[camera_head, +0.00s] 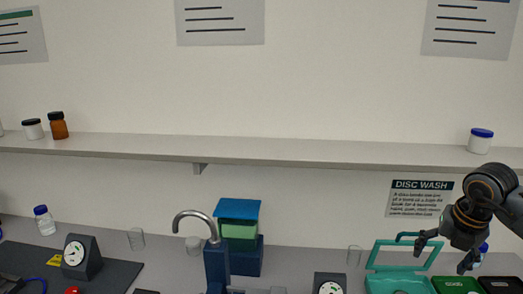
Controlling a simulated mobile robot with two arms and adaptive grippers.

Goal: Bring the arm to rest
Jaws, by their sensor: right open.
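My right arm comes in from the right edge. Its dark gripper (441,261) hangs with its fingers spread and nothing visible between them. In the picture it overlaps the right side of a teal open-lidded box (398,284) and a blue-capped bottle (484,248) partly hidden behind it. I cannot tell whether the gripper touches either. My left gripper is not in view.
A shelf (300,149) with bottles and jars runs along the wall above. Dial gauges (80,257), clear beakers (136,239) and green containers (457,285) also stand there.

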